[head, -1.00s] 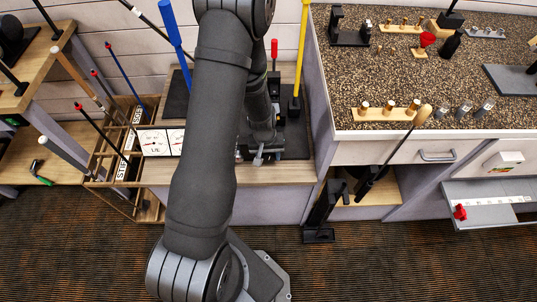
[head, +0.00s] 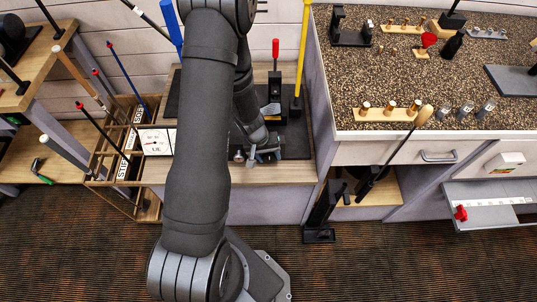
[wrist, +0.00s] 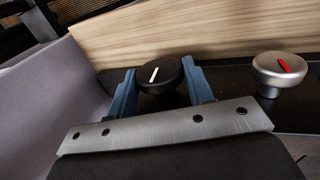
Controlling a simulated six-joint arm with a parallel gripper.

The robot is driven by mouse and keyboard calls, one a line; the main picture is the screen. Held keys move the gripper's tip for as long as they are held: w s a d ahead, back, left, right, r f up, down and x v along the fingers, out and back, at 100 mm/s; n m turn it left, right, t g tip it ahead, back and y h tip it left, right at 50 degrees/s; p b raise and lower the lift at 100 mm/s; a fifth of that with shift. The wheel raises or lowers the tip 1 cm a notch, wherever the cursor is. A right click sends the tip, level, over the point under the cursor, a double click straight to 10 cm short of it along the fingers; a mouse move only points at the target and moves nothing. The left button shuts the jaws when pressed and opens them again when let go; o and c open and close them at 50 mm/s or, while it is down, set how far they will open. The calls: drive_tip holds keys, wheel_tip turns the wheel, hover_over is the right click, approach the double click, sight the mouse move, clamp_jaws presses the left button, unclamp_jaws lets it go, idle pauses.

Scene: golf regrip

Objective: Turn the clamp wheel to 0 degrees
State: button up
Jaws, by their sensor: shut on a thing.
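My gripper (wrist: 160,90) has its two blue fingers on either side of a round black wheel (wrist: 153,78) and is shut on it. The wheel's top carries a short white mark, tilted a little right of upright in the wrist view. A silver knob (wrist: 280,72) with a red mark stands apart to the right in that view. In the head view my gripper (head: 262,154) is low at the bench's front edge, and the black wheel cannot be made out there.
A yellow shaft (head: 301,50) and a red-topped lever (head: 276,55) stand behind the gripper. A rack (head: 110,150) of clubs is at left, and a speckled counter (head: 430,70) at right.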

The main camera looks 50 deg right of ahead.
drive_tip(key=shift+a, duration=0.1)
drive_tip(key=o, duration=1)
drive_tip(key=shift+c, duration=0.2)
drive_tip(key=v, duration=1.7)
drive_tip(key=shift+r, duration=0.2)
drive_tip(key=shift+f, duration=0.1)
drive_tip(key=x, duration=1.6)
drive_tip(key=shift+f, duration=0.4)
